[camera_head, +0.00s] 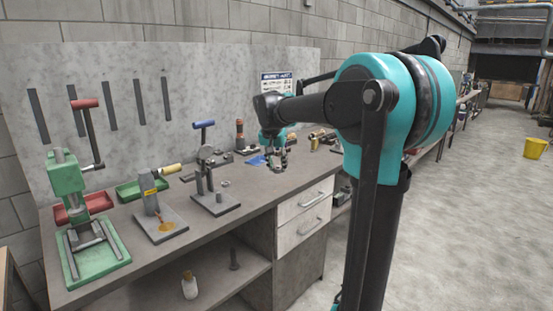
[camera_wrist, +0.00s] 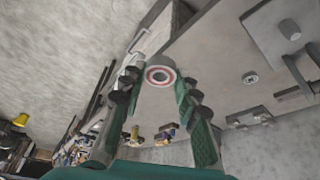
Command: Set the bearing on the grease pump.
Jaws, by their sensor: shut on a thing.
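The bearing (camera_wrist: 160,71), a pale ring with a red band around a dark bore, is between the fingertips of my gripper (camera_wrist: 159,84) in the wrist view. The fingers are shut on its sides. In the head view my gripper (camera_head: 278,162) is above the right part of the bench, and the bearing is too small to make out there.
A blue-handled press (camera_head: 208,178) stands between the pump and my gripper. A green press (camera_head: 70,190) with a red handle stands at the far left. A small loose ring (camera_head: 225,183) lies on the bench (camera_head: 258,196).

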